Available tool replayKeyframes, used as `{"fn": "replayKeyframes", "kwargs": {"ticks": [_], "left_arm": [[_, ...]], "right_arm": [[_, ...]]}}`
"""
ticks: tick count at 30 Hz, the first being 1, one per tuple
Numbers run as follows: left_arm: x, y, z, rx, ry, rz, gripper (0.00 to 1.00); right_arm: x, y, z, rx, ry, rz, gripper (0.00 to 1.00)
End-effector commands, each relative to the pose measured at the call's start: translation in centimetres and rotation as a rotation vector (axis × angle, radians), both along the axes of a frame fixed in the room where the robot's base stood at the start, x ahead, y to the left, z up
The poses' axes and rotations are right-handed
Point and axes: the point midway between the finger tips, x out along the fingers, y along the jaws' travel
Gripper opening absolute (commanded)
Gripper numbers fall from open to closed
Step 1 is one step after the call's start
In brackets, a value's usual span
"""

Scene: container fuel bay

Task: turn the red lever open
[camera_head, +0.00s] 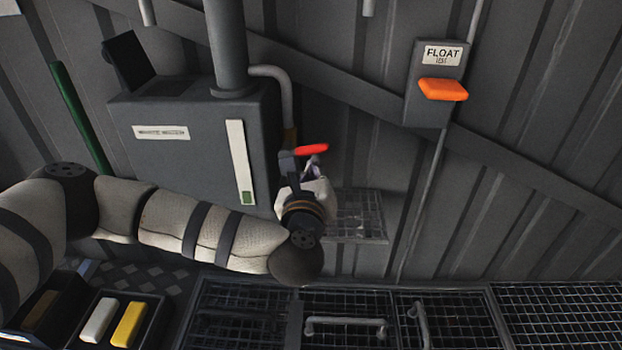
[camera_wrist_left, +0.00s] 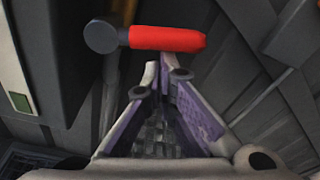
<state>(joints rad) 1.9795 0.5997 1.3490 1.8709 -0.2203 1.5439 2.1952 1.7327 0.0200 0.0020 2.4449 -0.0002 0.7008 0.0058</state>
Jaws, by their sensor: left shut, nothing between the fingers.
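The red lever (camera_head: 311,150) is a short red handle on a dark round hub, beside the grey tank and below its side pipe. In the left wrist view the lever (camera_wrist_left: 168,38) lies across the picture, with its hub at the left end. My left gripper (camera_head: 310,165) is just below the lever in the head view. In the wrist view its fingertips (camera_wrist_left: 165,72) are close together beneath the red handle, with nothing between them. I cannot tell whether they touch it. My wrist hides what lies behind it. My right gripper does not show.
A grey tank (camera_head: 200,155) with a white gauge strip (camera_head: 240,162) stands left of the lever. An orange float-test handle (camera_head: 443,89) is on the wall at right. A wire shelf (camera_head: 362,218) sits behind my wrist. A tray (camera_head: 151,328) holds white and yellow blocks. Mesh grating (camera_head: 560,312) lies below.

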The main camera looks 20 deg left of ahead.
Motion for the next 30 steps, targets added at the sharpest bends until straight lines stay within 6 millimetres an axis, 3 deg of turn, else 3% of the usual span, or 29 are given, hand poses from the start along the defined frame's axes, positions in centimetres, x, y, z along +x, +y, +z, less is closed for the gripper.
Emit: {"fn": "replayKeyframes", "kwargs": {"ticks": [14,30], "left_arm": [[0.9,0.0,2.5,-0.416,-0.122,0.003,0.0],[0.7,0.7,5.3,-0.412,-0.123,0.001,0.0]], "right_arm": [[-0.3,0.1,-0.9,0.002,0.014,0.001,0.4],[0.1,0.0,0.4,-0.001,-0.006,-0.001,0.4]]}}
